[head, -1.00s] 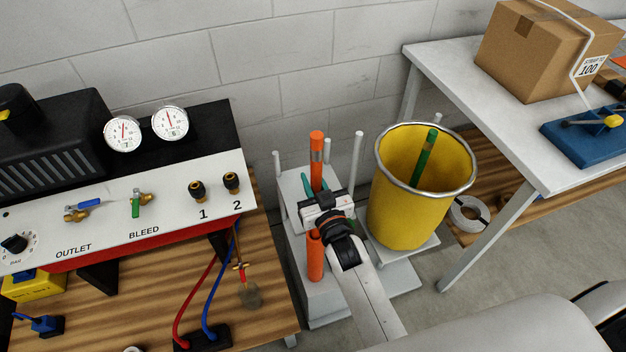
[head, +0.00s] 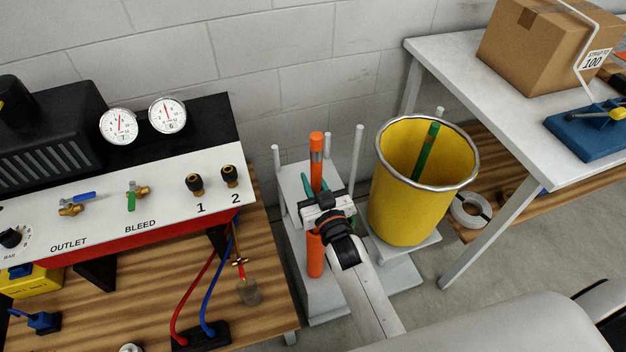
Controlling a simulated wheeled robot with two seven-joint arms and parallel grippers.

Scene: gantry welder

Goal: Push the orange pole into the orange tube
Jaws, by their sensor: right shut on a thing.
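The orange pole (head: 316,144) stands about upright, with a silver band near its top. My right gripper (head: 319,202) is shut on the pole from the front and hides the part of it at the jaws. The orange tube (head: 315,259) stands directly below, at the front of the grey stand. My gripper and wrist cover the tube's upper end, so I cannot tell how deep the pole sits in it. My left gripper is not in view.
Pale upright posts (head: 357,155) stand on the grey stand (head: 327,305) around the pole. A yellow bin (head: 403,205) holding a green pole (head: 426,152) is close on the right. A panel with gauges (head: 145,205) and a wooden bench (head: 130,305) are at left.

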